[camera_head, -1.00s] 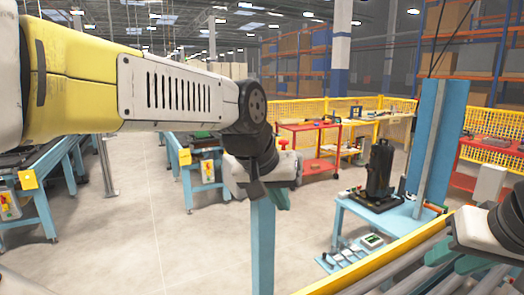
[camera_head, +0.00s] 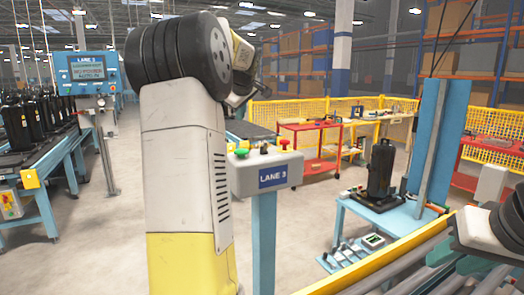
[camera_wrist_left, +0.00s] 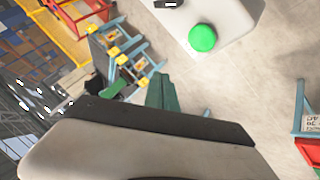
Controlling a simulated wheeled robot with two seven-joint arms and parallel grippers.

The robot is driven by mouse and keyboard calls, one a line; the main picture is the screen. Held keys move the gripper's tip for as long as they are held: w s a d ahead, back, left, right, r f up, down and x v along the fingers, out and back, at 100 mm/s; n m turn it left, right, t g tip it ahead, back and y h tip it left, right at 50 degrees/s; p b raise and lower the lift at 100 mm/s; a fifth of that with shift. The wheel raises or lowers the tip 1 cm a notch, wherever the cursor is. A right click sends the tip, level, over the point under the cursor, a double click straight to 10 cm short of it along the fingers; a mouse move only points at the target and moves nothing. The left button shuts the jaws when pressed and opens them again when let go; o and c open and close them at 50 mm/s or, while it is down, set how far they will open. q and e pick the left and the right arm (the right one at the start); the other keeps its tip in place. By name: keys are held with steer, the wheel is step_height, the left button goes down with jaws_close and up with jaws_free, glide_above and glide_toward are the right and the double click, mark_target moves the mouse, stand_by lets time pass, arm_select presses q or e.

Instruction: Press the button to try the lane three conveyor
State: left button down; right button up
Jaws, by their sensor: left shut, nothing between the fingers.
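The grey control box (camera_head: 250,177) has a blue LANE 3 label and stands on a blue post. On its top are a green button (camera_head: 242,153), a small black switch (camera_head: 263,149) and a red button (camera_head: 284,143). In the left wrist view, the green button (camera_wrist_left: 202,38) shows on the pale box (camera_wrist_left: 235,15). My left gripper's green fingers (camera_wrist_left: 163,93) are shut and empty, apart from the button in that picture. The fingers do not show in the head view. My right gripper (camera_head: 452,262) is partly in view at the right edge; its jaws are unclear.
A blue LANE 3 screen (camera_head: 88,72) stands at the left beside a conveyor (camera_head: 55,150) bearing several black compressors. A blue bench (camera_head: 395,218) holds one black compressor (camera_head: 381,172). A yellow rail (camera_head: 350,272) and rollers lie at the lower right. Red carts stand behind.

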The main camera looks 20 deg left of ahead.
mark_target(242, 150)
arm_select(q)
steer(key=shift+f, duration=4.4)
steer(key=shift+d+f, duration=0.1)
steer(key=shift+f, duration=0.05)
steer(key=shift+f, duration=0.3)
steer(key=shift+f, duration=0.6)
steer(key=shift+r, duration=1.05)
steer(key=shift+r, duration=2.5)
